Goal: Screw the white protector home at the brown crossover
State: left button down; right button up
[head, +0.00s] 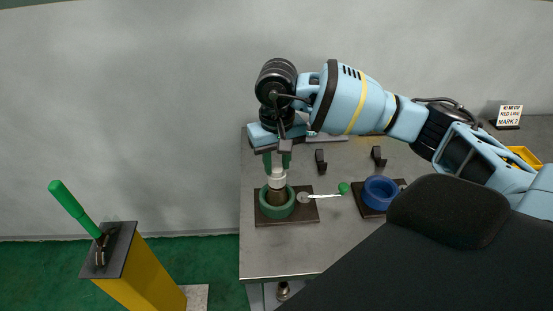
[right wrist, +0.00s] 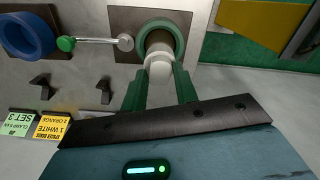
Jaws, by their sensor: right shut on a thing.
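The white protector (head: 277,178) stands upright on top of the brown crossover (head: 276,197), and I cannot tell how far it is threaded on. The crossover sits inside the green ring vise (head: 264,209) on its dark base plate. My right gripper (head: 277,165) comes from above with its green fingers shut on the protector. The right wrist view shows the protector (right wrist: 160,68) between the fingers (right wrist: 160,84), with the green ring (right wrist: 178,32) just beyond. My left gripper is out of view.
A blue ring vise (head: 381,191) stands to the right. A handle with a green knob (head: 343,188) lies between the vises. Black brackets (head: 320,161) stand behind on the metal table (head: 280,255). A yellow pedestal (head: 150,275) with a green lever (head: 70,202) is left.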

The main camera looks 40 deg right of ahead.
jog(key=shift+f, duration=0.35)
jog(key=o, duration=1)
notch_tip(320, 180, up, 7)
jog(key=shift+r+b, duration=0.1)
jog(key=shift+b, duration=0.2)
jog(key=shift+r, duration=0.4)
